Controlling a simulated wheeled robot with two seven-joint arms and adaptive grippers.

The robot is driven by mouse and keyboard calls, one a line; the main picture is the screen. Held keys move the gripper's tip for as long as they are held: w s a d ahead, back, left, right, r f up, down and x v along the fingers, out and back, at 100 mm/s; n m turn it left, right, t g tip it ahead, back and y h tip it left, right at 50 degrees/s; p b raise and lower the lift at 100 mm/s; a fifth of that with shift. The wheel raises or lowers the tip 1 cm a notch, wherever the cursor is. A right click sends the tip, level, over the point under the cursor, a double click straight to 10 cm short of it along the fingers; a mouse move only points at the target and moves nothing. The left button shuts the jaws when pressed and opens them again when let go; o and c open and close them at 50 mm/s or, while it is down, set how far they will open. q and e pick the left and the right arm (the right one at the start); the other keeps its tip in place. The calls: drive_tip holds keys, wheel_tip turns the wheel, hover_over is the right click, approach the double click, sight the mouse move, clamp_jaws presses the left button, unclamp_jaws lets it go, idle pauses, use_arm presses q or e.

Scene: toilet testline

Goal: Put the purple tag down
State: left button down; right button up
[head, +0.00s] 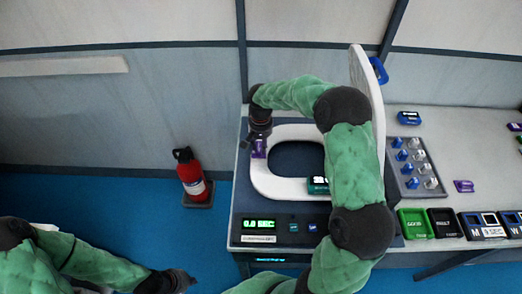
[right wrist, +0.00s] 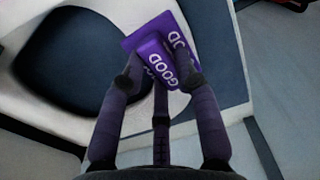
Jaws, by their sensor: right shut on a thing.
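My right gripper (head: 258,140) is shut on a purple tag (head: 259,149) at the left rim of the white toilet seat (head: 272,186). In the right wrist view the tag (right wrist: 152,58) reads "GOOD" and sits between the fingertips (right wrist: 160,72); the lettering shows twice, on two purple faces. The tag is over or against the seat's edge; I cannot tell whether it touches. My left gripper (head: 180,281) is low at the left, over the blue floor, away from the seat; its fingers are too unclear to read.
The lid (head: 367,95) stands up behind my right arm. To the right are a knob tray (head: 412,165), another purple tag (head: 464,186), a green bin (head: 416,223) and a black bin (head: 444,223). A fire extinguisher (head: 190,172) stands left.

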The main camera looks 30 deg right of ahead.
drive_tip(key=shift+f+b, duration=0.3)
drive_tip(key=shift+f, duration=1.05)
drive_tip(key=shift+f, duration=0.1)
drive_tip(key=o, duration=0.9)
drive_tip(key=shift+o, duration=0.2)
wheel_tip(320, 180, up, 12)
drive_tip(key=p, duration=0.3)
